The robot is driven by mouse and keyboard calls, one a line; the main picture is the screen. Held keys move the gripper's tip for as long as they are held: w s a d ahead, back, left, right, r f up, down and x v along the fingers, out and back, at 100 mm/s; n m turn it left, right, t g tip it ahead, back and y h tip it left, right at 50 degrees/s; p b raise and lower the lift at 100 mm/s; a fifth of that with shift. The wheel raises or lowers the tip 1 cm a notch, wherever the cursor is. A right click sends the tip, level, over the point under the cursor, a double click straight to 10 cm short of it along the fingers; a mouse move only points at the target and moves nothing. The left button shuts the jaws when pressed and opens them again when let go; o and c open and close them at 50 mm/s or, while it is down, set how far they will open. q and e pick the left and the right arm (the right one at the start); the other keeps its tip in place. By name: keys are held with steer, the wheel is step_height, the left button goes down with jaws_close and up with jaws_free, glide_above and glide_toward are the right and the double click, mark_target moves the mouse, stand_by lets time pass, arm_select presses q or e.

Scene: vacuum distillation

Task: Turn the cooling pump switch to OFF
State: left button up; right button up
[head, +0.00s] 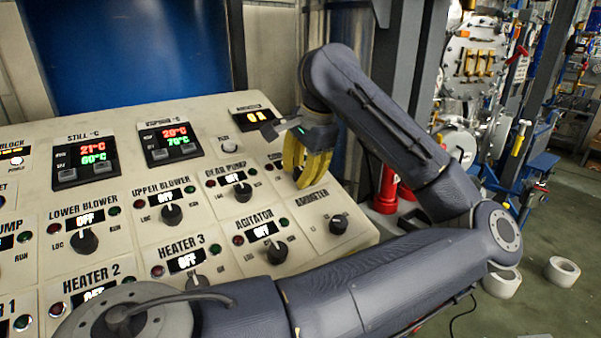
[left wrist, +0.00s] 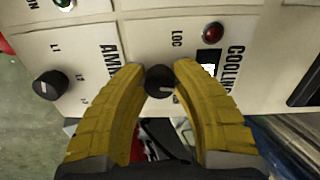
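The cooling pump switch is a black knob (left wrist: 160,82) beside a label that begins "COOLIN", with a red lamp (left wrist: 212,32) and a partly covered lit display (left wrist: 208,70). Its display text cannot be read. In the head view, my left gripper (head: 303,178) is over the panel's right end and hides most of this switch. In the left wrist view, the yellow fingertips of my left gripper (left wrist: 161,72) stand on either side of the knob, very near its edges. I cannot tell whether they touch it. My right gripper is not in view.
The sloped control panel (head: 130,123) carries several similar switches. The ammeter knob (head: 338,223) and gear pump knob (head: 243,192) are close by. A red cylinder (head: 387,188) stands beyond the panel's right edge. White rolls (head: 563,270) lie on the floor.

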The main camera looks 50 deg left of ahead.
arm_select(q)
jaws_close()
steer(key=shift+n, duration=0.9)
steer(key=o, duration=0.7)
jaws_free()
steer(key=shift+v, duration=6)
steer(key=shift+s, duration=0.1)
steer(key=shift+c, duration=0.2)
